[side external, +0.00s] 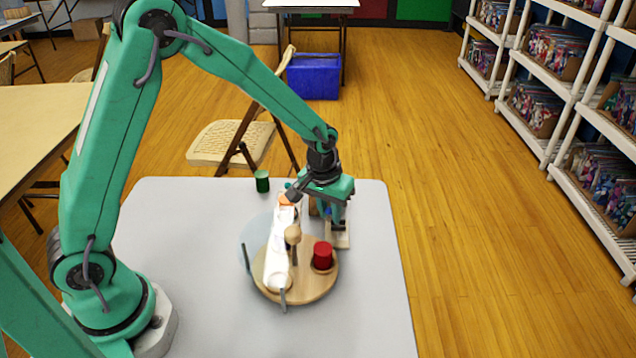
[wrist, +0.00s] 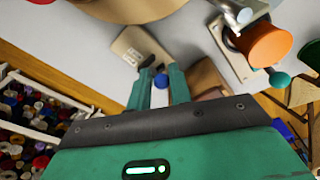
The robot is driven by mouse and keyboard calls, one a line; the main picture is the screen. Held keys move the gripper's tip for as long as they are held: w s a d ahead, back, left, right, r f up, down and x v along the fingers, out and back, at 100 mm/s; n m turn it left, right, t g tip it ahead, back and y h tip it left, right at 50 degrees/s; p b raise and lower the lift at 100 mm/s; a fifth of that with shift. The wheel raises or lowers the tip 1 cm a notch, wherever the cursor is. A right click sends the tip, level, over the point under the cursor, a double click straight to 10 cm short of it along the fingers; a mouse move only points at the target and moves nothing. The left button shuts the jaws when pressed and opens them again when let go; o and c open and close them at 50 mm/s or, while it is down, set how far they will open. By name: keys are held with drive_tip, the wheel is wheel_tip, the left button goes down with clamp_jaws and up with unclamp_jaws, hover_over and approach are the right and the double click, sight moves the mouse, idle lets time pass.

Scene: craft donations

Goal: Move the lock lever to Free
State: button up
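A small blue knob (wrist: 161,80), which looks like the top of the lock lever, shows between my gripper's fingers in the wrist view. A pale flat plate (wrist: 128,46) lies just beyond the fingertips, and the same plate (side external: 341,240) shows under my gripper in the side view. Any marking for Free is not readable. My gripper (wrist: 160,72) points down over the plate, its fingers apart on both sides of the blue knob; it also shows in the side view (side external: 334,220). I cannot tell whether the fingers touch the knob. The lever's lower part is hidden.
A round wooden turntable (side external: 315,285) with a red cylinder (side external: 322,256) and a white arm (side external: 277,262) stands left of the plate. An orange cone (wrist: 264,46) and a green cup (side external: 262,181) are near. The grey table (side external: 370,320) is clear in front.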

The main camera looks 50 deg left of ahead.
drive_tip(key=shift+w, duration=0.1)
drive_tip(key=shift+w+d+r, duration=0.2)
drive_tip(key=shift+w+d, duration=0.25)
drive_tip(key=shift+c, duration=0.3)
drive_tip(key=shift+d, duration=0.1)
drive_tip(key=shift+c, duration=0.2)
drive_tip(key=shift+w+d, duration=0.1)
drive_tip(key=shift+w, duration=0.05)
drive_tip(key=shift+w+d, duration=0.4)
drive_tip(key=shift+o, duration=0.2)
drive_tip(key=shift+w+d, duration=0.1)
drive_tip(key=shift+o, duration=0.8)
drive_tip(key=shift+w+d+f, duration=0.2)
drive_tip(key=shift+w+d, duration=0.2)
drive_tip(key=shift+o, duration=0.6)
drive_tip(key=shift+d, duration=0.1)
